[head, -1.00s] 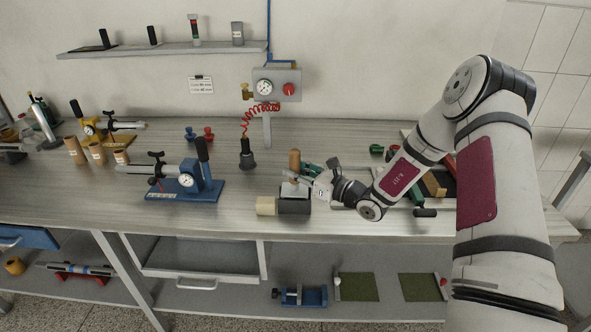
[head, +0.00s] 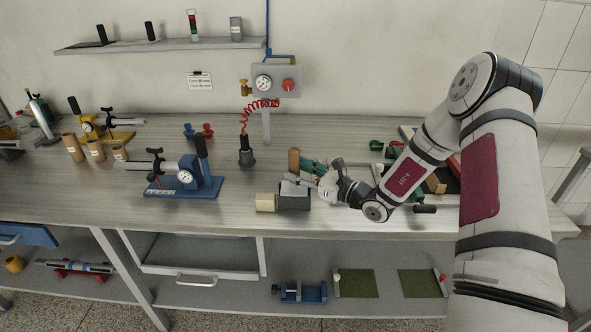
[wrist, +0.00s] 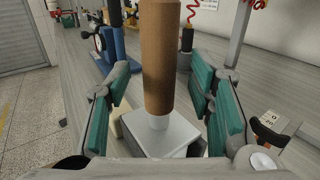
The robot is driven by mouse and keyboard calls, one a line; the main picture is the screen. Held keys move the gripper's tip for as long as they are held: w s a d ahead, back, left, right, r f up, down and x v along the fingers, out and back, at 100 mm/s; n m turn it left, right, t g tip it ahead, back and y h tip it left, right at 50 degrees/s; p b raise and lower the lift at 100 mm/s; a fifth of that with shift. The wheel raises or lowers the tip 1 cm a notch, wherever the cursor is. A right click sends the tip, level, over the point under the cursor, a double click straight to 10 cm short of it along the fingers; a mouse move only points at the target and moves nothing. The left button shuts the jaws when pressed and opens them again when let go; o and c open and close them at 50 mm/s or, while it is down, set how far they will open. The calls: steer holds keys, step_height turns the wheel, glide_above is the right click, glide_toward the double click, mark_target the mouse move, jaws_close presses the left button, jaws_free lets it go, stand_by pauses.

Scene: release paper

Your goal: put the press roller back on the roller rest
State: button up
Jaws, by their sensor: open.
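The press roller's brown wooden handle (head: 294,161) stands about upright above a grey block (head: 294,196), which looks like the roller rest. My gripper (head: 306,177) is open beside the handle, at the block's right. In the wrist view its green-padded fingers (wrist: 162,82) stand to either side of the handle, with visible gaps. The roller part cannot be made out.
A cream block (head: 265,202) sits against the grey block's left side. A blue press (head: 185,180) stands further left. A black tool on a red coiled hose (head: 247,148) stands behind. Tools and a tray lie under and behind my arm. The bench front is clear.

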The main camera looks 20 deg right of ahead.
steer(key=v, duration=1)
steer(key=shift+s, duration=0.2)
steer(key=shift+d, duration=0.1)
